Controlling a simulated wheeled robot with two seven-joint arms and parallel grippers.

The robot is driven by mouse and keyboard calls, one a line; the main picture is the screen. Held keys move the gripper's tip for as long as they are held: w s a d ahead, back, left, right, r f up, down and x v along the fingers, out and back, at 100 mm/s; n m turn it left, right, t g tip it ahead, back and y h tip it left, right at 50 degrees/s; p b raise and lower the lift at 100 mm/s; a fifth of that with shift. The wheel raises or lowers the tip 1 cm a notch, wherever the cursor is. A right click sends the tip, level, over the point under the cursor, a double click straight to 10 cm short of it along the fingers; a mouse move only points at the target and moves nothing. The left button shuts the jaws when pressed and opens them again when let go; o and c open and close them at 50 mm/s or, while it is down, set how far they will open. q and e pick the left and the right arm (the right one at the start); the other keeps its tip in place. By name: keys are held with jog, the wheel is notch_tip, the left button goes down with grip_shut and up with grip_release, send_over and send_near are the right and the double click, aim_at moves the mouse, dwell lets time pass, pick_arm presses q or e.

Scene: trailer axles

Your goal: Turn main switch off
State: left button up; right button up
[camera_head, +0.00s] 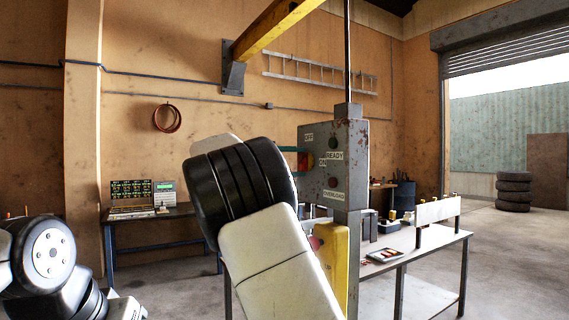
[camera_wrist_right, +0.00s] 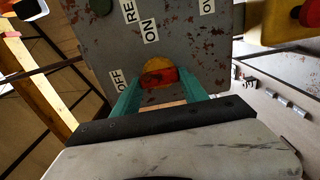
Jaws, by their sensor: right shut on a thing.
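The grey control box (camera_head: 345,150) hangs on a post in the head view and fills the top of the right wrist view (camera_wrist_right: 190,40). Its main switch has a red handle on a yellow round base (camera_wrist_right: 158,70), beside labels OFF and ON. In the head view the switch (camera_head: 309,160) is partly hidden. My right gripper (camera_wrist_right: 163,82) is shut on the red handle, with a teal finger on each side of it. In the head view my right arm covers most of this gripper. I cannot tell exactly which label the handle points to. My left gripper is out of view.
A READY label and green lamp (camera_head: 333,142) sit on the box, with an OVERLOAD label below. A yellow part (camera_head: 333,265) stands below the box.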

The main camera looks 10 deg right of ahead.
jog(key=shift+f, duration=0.1)
dwell(0.3)
jog(key=o, duration=1.4)
jog(key=v, duration=0.8)
